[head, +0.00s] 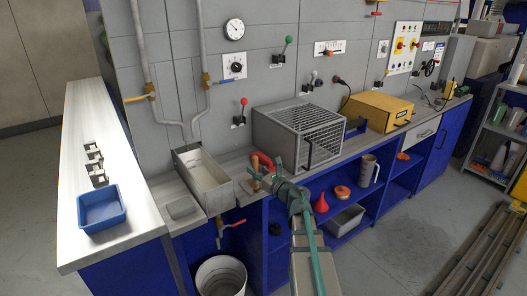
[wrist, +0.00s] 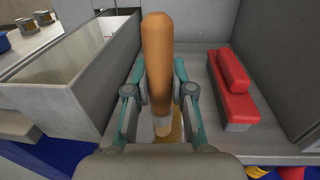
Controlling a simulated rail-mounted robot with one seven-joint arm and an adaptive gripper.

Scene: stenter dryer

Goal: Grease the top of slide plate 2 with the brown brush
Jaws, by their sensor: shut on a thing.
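My gripper (head: 265,184) is at the counter between the sink trough and the grey cage box. In the wrist view, my gripper (wrist: 160,105) is shut on the brown brush (wrist: 157,60), whose thick handle stands upright between the fingers. A pale lower part and something yellowish show beneath the handle; the bristles cannot be made out. In the head view, the brown brush (head: 256,166) shows as a small handle above the fingers. Several small dark metal pieces (head: 94,164) stand in a row on the left bench, possibly the slide plates; no numbers are readable.
A blue tray (head: 102,208) sits in front of that row. The grey trough (head: 205,180) lies between the left bench and my gripper. A red-topped block (wrist: 235,90) lies close right of my gripper, beside the cage box (head: 300,133). A white bucket (head: 221,277) stands below.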

